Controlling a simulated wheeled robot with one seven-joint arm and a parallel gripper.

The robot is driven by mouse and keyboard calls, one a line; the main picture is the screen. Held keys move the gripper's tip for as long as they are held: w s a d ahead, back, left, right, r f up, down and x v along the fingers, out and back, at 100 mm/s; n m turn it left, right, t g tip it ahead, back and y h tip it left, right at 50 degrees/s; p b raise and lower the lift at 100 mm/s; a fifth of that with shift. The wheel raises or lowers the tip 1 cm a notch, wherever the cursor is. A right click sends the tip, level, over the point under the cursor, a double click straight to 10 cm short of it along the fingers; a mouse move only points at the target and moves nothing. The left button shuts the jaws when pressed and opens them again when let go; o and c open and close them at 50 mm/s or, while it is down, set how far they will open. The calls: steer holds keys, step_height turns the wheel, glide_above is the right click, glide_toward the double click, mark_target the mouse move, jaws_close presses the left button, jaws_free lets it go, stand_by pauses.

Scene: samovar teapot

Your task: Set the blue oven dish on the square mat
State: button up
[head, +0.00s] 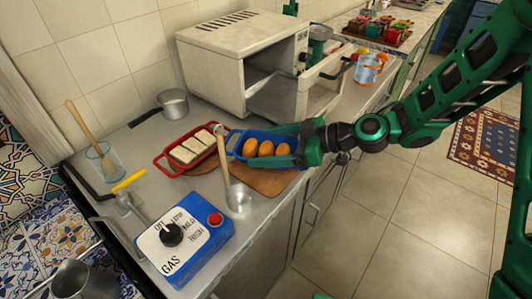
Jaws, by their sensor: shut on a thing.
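The blue oven dish (262,162) holds several brown, roll-shaped pieces. My gripper (291,146) reaches in from the right and is shut on the dish's right end, and its fingers hide that end. A brown mat (266,184) shows below the dish on the counter; the dish covers its far part. The dish looks roughly level over the mat. I cannot tell whether it touches the mat or hangs just above it.
Left of it, a red dish (163,167) with pale slices sits on another brown mat. A ladle (238,198) stands close in front. A toaster oven (225,60) with its door open stands behind. A saucepan (173,103) and a blue gas box (185,238) are also on the counter.

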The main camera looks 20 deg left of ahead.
mark_target(267, 155)
steer(key=shift+f, duration=1.55)
steer(key=shift+f, duration=0.1)
steer(key=o, duration=1.3)
steer(key=v, duration=1.2)
